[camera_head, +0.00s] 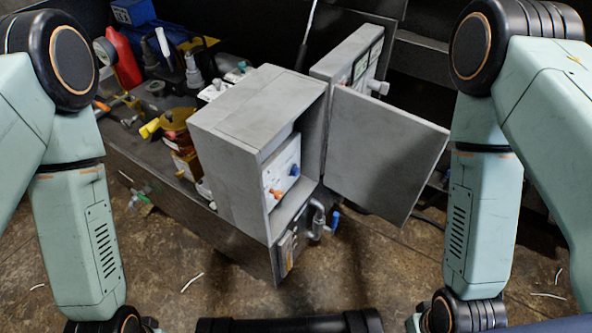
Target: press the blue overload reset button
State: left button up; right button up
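A grey metal control box (233,118) stands in the middle of the view with its door (385,158) swung open to the right. Inside on a white panel (281,175) is a small blue button (294,171). An orange knob or button (276,193) sits lower left of it on the same panel. Part of the panel is hidden by the box's left wall. My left arm hangs at the left edge and my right arm at the right edge, both well apart from the box. Neither gripper shows in the view.
A dark bench (165,193) left of the box holds several tools and a red container (124,60). A second grey box (347,58) stands behind. A pipe with a blue handle (335,220) juts out below the box. The brown floor (215,285) in front is mostly clear.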

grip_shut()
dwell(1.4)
